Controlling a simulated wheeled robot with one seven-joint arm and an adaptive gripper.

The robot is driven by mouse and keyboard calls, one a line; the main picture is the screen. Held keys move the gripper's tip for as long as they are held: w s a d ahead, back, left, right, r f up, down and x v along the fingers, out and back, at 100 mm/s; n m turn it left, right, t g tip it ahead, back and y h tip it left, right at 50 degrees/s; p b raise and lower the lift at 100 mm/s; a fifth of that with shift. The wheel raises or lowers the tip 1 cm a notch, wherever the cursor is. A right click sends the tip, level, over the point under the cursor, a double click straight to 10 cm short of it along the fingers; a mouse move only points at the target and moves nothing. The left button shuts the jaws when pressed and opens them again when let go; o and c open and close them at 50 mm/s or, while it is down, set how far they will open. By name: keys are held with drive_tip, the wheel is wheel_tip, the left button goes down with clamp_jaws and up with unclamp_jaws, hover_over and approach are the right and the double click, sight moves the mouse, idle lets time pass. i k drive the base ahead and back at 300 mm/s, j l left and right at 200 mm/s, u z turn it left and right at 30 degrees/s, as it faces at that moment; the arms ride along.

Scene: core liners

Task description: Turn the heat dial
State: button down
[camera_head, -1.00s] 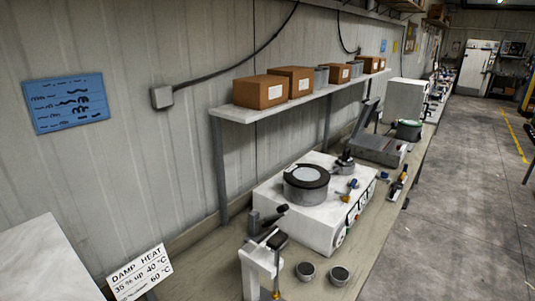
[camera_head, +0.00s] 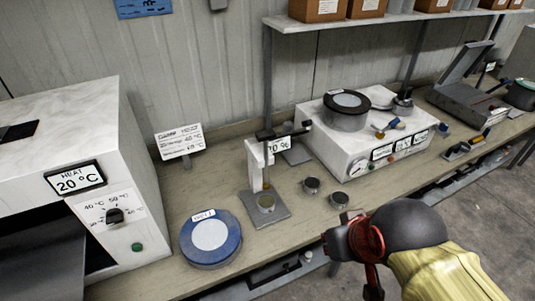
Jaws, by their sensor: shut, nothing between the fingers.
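The heat dial (camera_head: 115,215) is a small dark knob on the front of a white oven-like box (camera_head: 135,170) at the left. Temperature marks, including 40 and 50 °C, surround it. Above it a display (camera_head: 75,179) reads HEAT 20 °C. A green button (camera_head: 137,246) sits below the dial. My gripper (camera_head: 360,262), dark with red parts, is at the lower right in front of the bench, well to the right of the dial and apart from it. It is shut and empty; its fingertips are hard to make out.
A blue-rimmed round tin (camera_head: 210,238), a stand with a small cup (camera_head: 265,190) and two small tins (camera_head: 311,185) lie on the bench between dial and gripper. A white sign (camera_head: 180,141) stands behind. A white machine (camera_head: 365,130) is at right. An open dark compartment (camera_head: 45,255) is below the display.

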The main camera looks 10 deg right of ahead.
sight(115, 216)
drive_tip(key=i+l+u, duration=0.35)
drive_tip(key=l, duration=0.25)
drive_tip(key=i+l+u, duration=0.15)
drive_tip(key=l, duration=0.2)
drive_tip(key=u, duration=1.6)
drive_tip(key=i+l, duration=0.05)
drive_tip(key=l, duration=0.05)
